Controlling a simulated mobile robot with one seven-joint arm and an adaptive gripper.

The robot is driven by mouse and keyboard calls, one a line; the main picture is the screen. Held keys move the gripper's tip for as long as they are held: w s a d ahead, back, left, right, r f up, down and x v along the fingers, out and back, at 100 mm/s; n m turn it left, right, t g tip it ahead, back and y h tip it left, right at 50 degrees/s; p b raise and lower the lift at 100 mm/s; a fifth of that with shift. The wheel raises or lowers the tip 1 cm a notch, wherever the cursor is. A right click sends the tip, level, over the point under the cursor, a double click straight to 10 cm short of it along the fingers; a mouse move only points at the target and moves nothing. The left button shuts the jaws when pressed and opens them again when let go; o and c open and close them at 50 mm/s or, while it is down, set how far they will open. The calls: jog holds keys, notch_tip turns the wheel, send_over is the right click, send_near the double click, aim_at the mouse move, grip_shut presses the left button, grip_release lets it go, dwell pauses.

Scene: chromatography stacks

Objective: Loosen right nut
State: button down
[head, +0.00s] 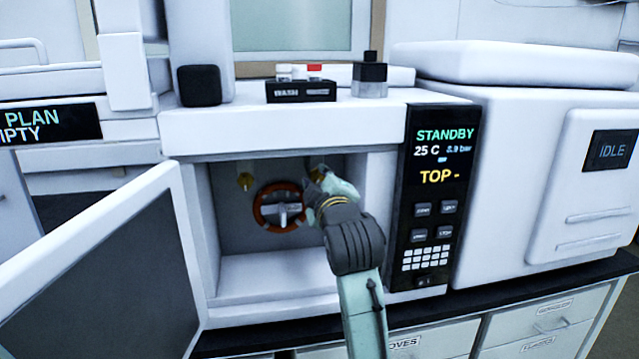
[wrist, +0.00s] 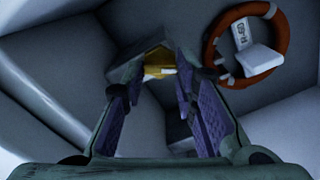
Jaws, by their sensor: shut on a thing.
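The right nut, a brass fitting, shows between my fingers in the wrist view (wrist: 158,73). In the head view it is mostly hidden behind my gripper (head: 318,184), at the upper right of the open oven compartment. My gripper is shut on this nut, with its purple-padded fingers on either side of it.
A red-orange ring (head: 274,222) with a white label sits at the compartment's back, close beside my gripper; it also shows in the wrist view (wrist: 219,31). The oven door (head: 100,270) stands open to the left. The control panel (head: 435,200) reads STANDBY, 25 C.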

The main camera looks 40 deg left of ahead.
jog(key=n+b, duration=0.1)
jog(key=n, duration=0.5)
jog(key=shift+f+b, duration=0.2)
jog(key=shift+b, duration=0.15)
dwell(0.4)
jog(key=c, duration=1.3)
grip_release()
jog(key=shift+r, duration=0.1)
jog(key=v, duration=1.2)
jog(key=shift+s, duration=0.1)
